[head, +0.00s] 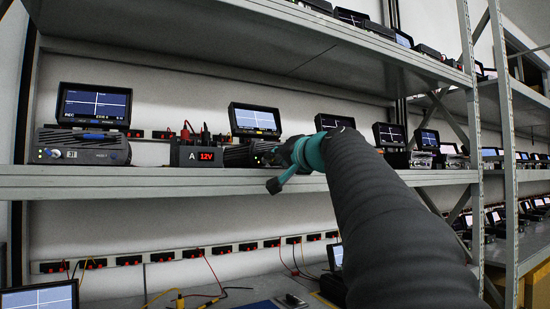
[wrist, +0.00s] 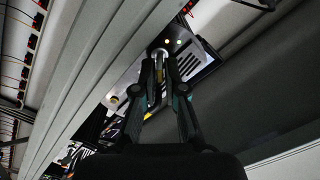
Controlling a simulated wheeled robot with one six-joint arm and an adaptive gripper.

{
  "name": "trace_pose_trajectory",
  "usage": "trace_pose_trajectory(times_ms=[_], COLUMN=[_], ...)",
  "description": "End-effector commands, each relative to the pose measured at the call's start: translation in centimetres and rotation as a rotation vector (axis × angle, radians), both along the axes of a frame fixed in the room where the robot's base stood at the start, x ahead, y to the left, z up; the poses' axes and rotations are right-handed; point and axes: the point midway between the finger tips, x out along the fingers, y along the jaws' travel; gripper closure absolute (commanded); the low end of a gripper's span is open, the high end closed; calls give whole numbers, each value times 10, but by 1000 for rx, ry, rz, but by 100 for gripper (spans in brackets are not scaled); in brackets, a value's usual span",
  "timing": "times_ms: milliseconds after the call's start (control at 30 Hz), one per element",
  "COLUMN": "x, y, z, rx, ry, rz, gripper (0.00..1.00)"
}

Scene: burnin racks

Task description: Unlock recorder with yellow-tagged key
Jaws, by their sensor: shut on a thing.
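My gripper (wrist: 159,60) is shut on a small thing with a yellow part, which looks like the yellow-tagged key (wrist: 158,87). The fingertips are at the front face of a recorder (wrist: 196,62) with dark vent slots and small lights. Whether the key is inside a lock or only against the face cannot be told. In the head view my gripper (head: 283,163) is at the shelf edge, in front of a recorder (head: 238,155) with a screen on top. The arm hides much of that recorder and the key.
A power unit (head: 197,155) reading 12V stands left of this recorder, with red and black plugs. Another recorder (head: 80,147) with a screen is further left. The shelf edge (head: 150,182) runs just below, and an upper shelf (head: 240,45) hangs above. Loose cables lie lower down.

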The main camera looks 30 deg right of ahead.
Motion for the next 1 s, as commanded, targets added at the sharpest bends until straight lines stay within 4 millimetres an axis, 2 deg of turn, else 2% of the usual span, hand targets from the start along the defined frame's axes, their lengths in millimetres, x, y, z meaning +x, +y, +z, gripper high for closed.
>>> trace_pose_trajectory(times_ms=[367, 400, 733, 867, 1000], x=[0, 0, -1, -12, -36], y=[0, 1, 0, -2, -3], z=[-2, -2, -1, 0, 0], rx=[3, 3, 3, 3, 2], ry=[4, 4, 2, 1, 0], rz=[3, 3, 0, -2, -3], gripper=[100, 85, 84, 84, 84])
